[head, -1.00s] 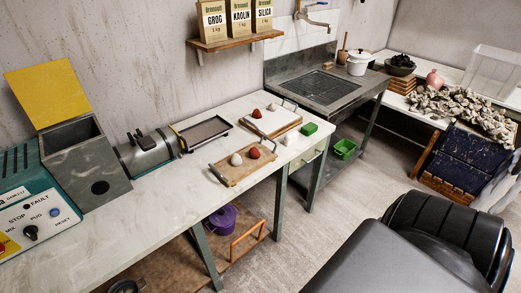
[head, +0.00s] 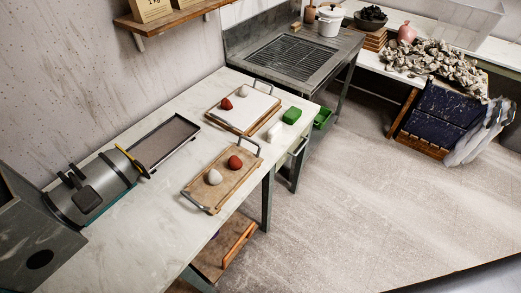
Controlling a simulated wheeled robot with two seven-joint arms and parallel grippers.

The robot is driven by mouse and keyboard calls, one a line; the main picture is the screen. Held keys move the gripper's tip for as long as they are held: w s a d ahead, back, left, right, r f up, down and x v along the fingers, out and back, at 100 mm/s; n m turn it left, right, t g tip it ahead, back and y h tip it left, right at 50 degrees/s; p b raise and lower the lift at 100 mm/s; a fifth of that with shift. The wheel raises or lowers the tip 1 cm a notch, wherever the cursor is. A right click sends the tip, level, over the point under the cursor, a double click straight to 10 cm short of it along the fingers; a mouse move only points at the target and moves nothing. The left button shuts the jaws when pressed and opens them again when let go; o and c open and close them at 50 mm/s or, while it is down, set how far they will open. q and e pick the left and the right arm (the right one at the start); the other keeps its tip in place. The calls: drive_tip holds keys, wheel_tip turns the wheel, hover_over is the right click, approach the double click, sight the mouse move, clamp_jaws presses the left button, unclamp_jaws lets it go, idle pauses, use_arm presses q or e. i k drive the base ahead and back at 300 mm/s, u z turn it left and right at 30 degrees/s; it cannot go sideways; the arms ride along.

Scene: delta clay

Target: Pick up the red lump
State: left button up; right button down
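Two red lumps are in view on the pale worktop (head: 140,235). One red lump (head: 235,162) sits on a bare wooden board (head: 205,196) with metal handles, beside a pale grey lump (head: 214,177). The other red lump (head: 226,104) sits near the left edge of a white-topped board (head: 258,109), behind the first, with a white lump (head: 243,91) close to it. Neither of my grippers shows in the head view, so nothing is seen touching either lump.
A green block (head: 291,116) and a white piece (head: 275,131) lie right of the boards. A dark tray (head: 165,143) and a grey machine (head: 92,187) stand to the left. Open floor (head: 360,200) lies to the right.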

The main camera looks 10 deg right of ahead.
sight(234, 164)
drive_tip(key=z, duration=1.9)
drive_tip(key=i, duration=3)
drive_tip(key=u, duration=3.35)
